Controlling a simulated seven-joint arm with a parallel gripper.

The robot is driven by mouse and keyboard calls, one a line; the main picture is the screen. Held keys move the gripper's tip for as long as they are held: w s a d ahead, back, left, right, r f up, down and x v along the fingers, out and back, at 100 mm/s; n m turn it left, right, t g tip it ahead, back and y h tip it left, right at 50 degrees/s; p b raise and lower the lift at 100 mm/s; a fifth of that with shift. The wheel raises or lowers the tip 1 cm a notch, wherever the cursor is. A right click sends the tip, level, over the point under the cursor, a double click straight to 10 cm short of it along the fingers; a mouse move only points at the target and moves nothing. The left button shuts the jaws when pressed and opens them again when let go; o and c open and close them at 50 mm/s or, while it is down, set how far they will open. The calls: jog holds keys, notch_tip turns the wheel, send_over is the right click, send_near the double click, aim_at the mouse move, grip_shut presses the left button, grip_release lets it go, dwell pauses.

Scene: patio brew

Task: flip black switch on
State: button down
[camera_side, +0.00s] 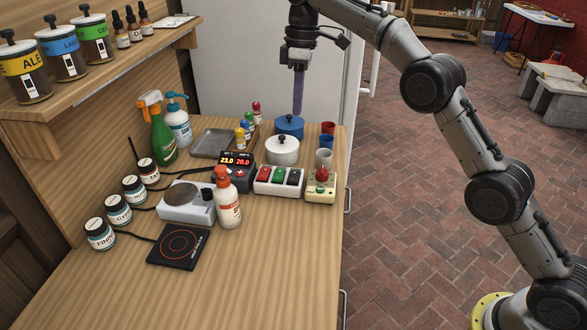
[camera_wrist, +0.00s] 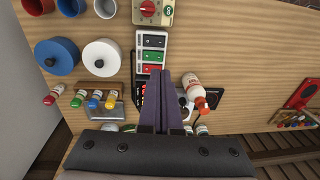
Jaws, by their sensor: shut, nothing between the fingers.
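A white switch box (camera_side: 278,181) stands near the right edge of the bench. It carries a red, a green and a black switch in a row. The black switch (camera_side: 294,176) is at the right end, beside the red-knob box; in the wrist view the black switch (camera_wrist: 153,41) is at the top of the row. I cannot tell its setting. My gripper (camera_side: 297,110) points down with its purple fingers together and empty, high above the back of the bench. In the wrist view the fingertips (camera_wrist: 159,74) overlap the red end of the switch box.
The red-knob box (camera_side: 321,188) is right of the switch box. A white pot (camera_side: 282,150) and a blue pot (camera_side: 289,127) stand behind it. A display unit (camera_side: 236,175) and an orange-capped bottle (camera_side: 228,200) are left of it. The front right of the bench is clear.

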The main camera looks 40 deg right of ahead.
aim_at(293, 179)
jog(key=f, duration=0.3)
jog(key=shift+w+a+f+g, duration=0.2)
jog(key=shift+a+f+g, duration=0.05)
jog(key=shift+g, duration=0.05)
jog(key=shift+f, duration=0.1)
jog(key=f, duration=0.9)
jog(key=s+a+f, duration=0.1)
jog(key=f, duration=0.3)
jog(key=shift+s+a+f, duration=0.1)
jog(key=shift+f, duration=0.25)
jog(key=shift+f, duration=0.25)
jog(key=shift+w+d+r, duration=0.3)
jog(key=shift+w+d, duration=0.2)
